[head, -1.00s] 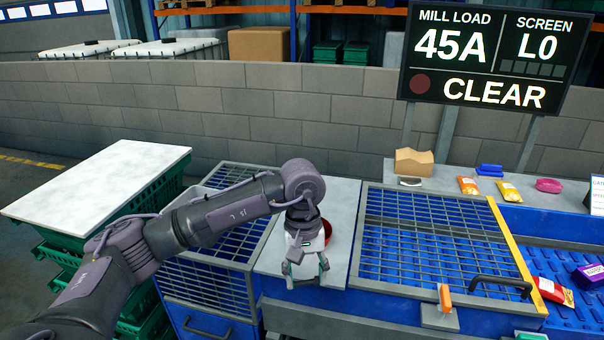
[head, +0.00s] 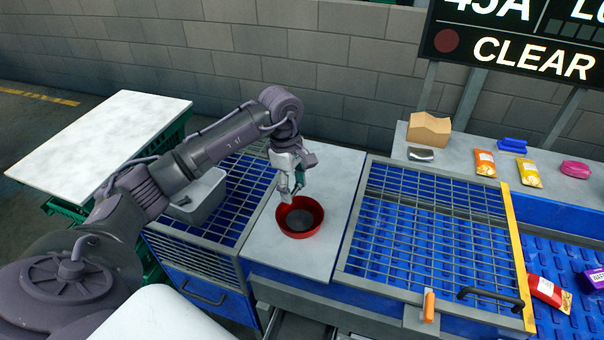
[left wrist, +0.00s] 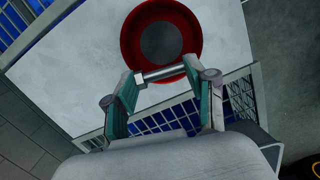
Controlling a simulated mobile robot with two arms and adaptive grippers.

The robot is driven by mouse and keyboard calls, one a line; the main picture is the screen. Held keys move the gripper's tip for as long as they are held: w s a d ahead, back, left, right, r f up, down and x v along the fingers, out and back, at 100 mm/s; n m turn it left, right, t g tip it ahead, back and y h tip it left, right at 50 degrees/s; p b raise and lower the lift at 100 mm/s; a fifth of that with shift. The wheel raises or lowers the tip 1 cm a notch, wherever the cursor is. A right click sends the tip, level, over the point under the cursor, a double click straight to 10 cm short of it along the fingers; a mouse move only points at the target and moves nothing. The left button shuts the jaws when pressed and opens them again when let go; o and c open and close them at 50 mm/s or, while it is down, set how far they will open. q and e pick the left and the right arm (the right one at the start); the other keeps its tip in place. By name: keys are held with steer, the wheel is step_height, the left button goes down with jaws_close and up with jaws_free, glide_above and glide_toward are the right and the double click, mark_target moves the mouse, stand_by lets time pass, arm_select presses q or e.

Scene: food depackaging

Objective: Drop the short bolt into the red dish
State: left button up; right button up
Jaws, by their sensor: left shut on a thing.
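The red dish (head: 301,234), round with a dark grey bottom, stands on the light grey counter panel (head: 275,256). My left gripper (head: 289,193) is at the dish's back left edge in the head view. In the left wrist view the left gripper (left wrist: 166,75) is shut on the short bolt (left wrist: 163,73), a silver rod held crosswise between the fingertips. There the bolt overlaps the lower edge of the dish (left wrist: 129,40). Its height above the dish is hard to tell. The bolt cannot be made out in the head view. My right gripper is not in view.
A grey bin (head: 204,198) sits on the left grid, left of the panel. A cardboard box (head: 429,130) and several packets stand at the back right.

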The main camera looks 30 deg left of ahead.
mark_target(292, 218)
arm_select(q)
steer(key=shift+s+f+b, duration=0.3)
steer(key=shift+s+f, duration=0.1)
steer(key=shift+f, duration=0.05)
step_height(292, 218, down, 4)
steer(key=shift+r+b, duration=0.1)
steer(key=shift+b, duration=0.85)
steer(key=shift+f, duration=0.4)
steer(key=shift+s+r, duration=0.1)
steer(key=o, duration=1.2)
steer(key=shift+o, duration=0.2)
